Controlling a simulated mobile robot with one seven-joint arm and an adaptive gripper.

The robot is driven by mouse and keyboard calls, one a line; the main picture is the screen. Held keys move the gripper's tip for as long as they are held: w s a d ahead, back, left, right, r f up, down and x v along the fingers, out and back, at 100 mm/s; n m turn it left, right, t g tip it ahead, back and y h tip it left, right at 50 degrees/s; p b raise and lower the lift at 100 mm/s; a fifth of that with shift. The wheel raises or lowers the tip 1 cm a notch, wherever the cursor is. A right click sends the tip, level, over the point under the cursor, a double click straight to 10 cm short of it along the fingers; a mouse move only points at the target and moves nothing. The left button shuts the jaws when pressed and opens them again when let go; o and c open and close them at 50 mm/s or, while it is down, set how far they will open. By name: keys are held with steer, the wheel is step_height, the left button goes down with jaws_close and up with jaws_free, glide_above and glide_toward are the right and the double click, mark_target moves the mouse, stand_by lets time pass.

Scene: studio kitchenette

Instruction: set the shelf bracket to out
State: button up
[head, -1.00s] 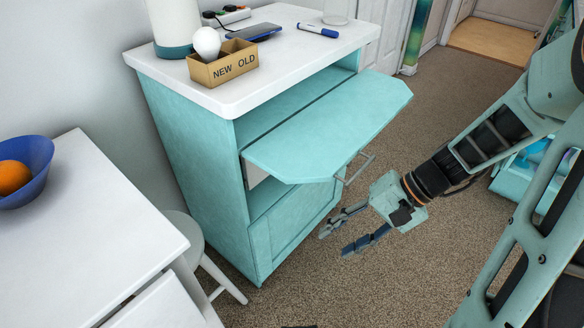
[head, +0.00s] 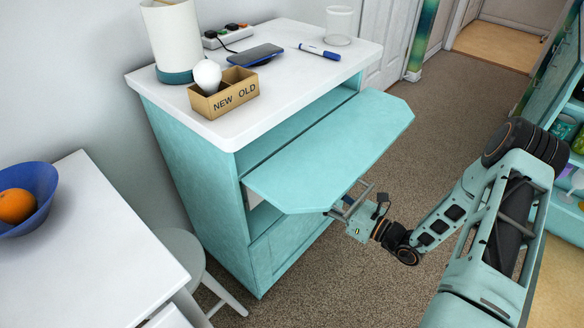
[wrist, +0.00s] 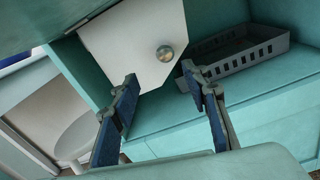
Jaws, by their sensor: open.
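The teal drop-leaf shelf (head: 325,150) sticks out level from the teal cabinet. In the wrist view a white plate with a round metal knob (wrist: 165,53), apparently the shelf bracket, lies beyond my fingertips. Its angle to the cabinet is hard to tell. A small white part (head: 251,197) shows under the shelf's left end in the head view. My gripper (wrist: 160,74) is open and empty, its two blue-padded fingers apart, with the knob ahead between them. In the head view my gripper is at the shelf's front edge, low, its fingertips partly hidden by the shelf.
A grey slotted basket (wrist: 236,54) sits inside the cabinet, right of the plate. The white cabinet top (head: 290,75) holds a box with a bulb, a phone, a marker and a jar. A white table (head: 95,240) and a stool (head: 187,254) stand left. Carpet is clear in front.

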steer(key=b+x, duration=0.2)
steer(key=x, duration=0.9)
steer(key=shift+w+d+m+t, duration=0.25)
steer(key=shift+w+m+t, duration=0.05)
steer(key=shift+w+m, duration=0.1)
steer(key=shift+c, duration=0.3)
jaws_close()
